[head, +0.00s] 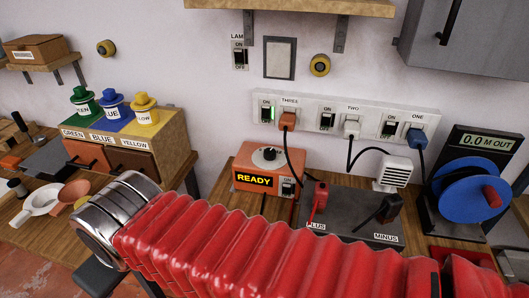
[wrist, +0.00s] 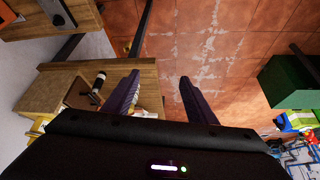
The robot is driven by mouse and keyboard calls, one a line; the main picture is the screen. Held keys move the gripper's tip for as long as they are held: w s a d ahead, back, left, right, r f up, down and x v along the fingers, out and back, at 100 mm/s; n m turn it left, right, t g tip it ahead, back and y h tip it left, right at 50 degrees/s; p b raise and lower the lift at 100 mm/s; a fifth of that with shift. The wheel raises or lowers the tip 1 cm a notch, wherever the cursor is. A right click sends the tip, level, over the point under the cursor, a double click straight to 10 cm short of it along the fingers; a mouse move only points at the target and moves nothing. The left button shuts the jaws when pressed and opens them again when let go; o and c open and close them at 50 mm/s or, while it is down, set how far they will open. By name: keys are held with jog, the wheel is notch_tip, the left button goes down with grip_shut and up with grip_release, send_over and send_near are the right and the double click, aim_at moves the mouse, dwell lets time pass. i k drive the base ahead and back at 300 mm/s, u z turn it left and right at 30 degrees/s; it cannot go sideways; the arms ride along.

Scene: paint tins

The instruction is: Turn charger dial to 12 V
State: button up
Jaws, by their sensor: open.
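The charger is an orange box (head: 263,181) on the bench in the head view, with a lit READY display and a small ON switch. Its dial (head: 269,153) is a dark knob on a pale round plate on the upper face. Its voltage marks are too small to read. My gripper (wrist: 158,77) shows in the wrist view, with two dark fingers apart and nothing between them. It is away from the charger, over tiled floor and bench edges. My red-sleeved arm crosses the front of the head view and hides part of the bench.
A grey board (head: 345,212) with red PLUS and black MINUS clamps sits right of the charger. A power strip (head: 345,119) with several plugs and hanging cables is behind. A blue reel (head: 469,190) stands at right. Paint tins (head: 112,107) stand on a wooden cabinet at left.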

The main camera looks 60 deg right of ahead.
aim_at(269, 154)
jog(key=k, duration=1.35)
jog(key=u, duration=0.4)
jog(key=i, duration=1.8)
jog(key=z, duration=0.4)
